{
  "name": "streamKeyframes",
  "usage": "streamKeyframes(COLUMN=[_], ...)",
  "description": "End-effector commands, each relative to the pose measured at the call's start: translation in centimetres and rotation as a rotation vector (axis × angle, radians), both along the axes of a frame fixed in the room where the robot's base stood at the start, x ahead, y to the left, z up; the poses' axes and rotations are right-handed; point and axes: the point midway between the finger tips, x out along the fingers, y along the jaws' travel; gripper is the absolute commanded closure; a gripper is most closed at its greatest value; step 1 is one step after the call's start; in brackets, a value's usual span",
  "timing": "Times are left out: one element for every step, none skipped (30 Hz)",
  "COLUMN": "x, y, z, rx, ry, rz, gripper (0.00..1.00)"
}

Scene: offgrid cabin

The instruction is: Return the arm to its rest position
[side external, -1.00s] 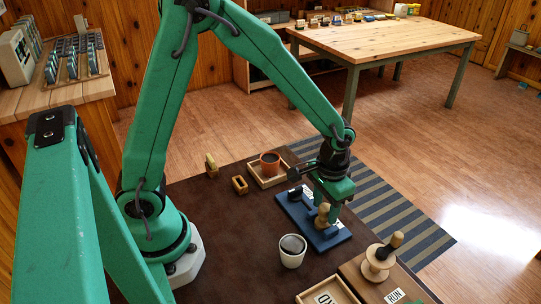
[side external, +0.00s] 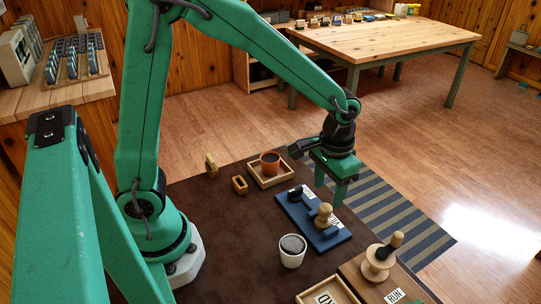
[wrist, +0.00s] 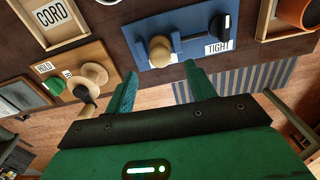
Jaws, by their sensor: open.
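My gripper (side external: 337,192) hangs above the far right edge of the blue board (side external: 300,222), fingers pointing down, apart from the board's knobs. It is open and empty; in the wrist view its two green fingers (wrist: 160,85) stand apart with nothing between them. My arm reaches out over the dark table from its base. The blue board carries a wooden knob (side external: 323,215), a black knob (side external: 296,192) and a label reading "TIGHT" (wrist: 217,48).
A terracotta pot (side external: 270,163) stands in a wooden tray (side external: 263,183). A white cup (side external: 291,257) stands before the blue board. A wooden board (side external: 358,281) with a spool (side external: 378,265) is front right, beside a labelled tray (side external: 312,298). A striped rug (side external: 400,215) lies beyond.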

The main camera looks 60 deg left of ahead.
Motion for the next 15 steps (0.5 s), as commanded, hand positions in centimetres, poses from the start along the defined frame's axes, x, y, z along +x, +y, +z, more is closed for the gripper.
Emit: streamKeyframes(x=[0.0, 0.0, 0.0, 0.0, 0.0, 0.0, 0.0, 0.0, 0.0, 0.0, 0.0, 0.0, -0.1, -0.1, -0.1], y=[0.0, 0.0, 0.0, 0.0, 0.0, 0.0, 0.0, 0.0, 0.0, 0.0, 0.0, 0.0, 0.0, 0.1, 0.1], z=[0.6, 0.9, 1.2, 1.4, 1.5, 1.7, 1.8, 1.9, 1.9, 1.9, 1.9, 2.0, 2.0, 2.0, 2.2], rx=[-0.001, -0.001, 0.000, 0.000, 0.000, 0.000, 0.000, 0.000, 0.000, 0.000, 0.000, 0.000, 0.000, -0.001, -0.001], ry=[-0.003, -0.003, -0.001, 0.000, 0.000, -0.001, -0.001, -0.001, 0.000, 0.000, 0.000, 0.000, -0.001, -0.002, -0.005], rz=[0.000, 0.000, 0.000, 0.000, 0.000, 0.000, 0.000, 0.000, 0.000, 0.000, 0.000, 0.000, 0.000, 0.000, 0.001], gripper=[0.45, 0.45, 0.45, 0.45, 0.45, 0.45, 0.45, 0.45, 0.45, 0.45, 0.45, 0.45, 0.45, 0.45, 0.45])
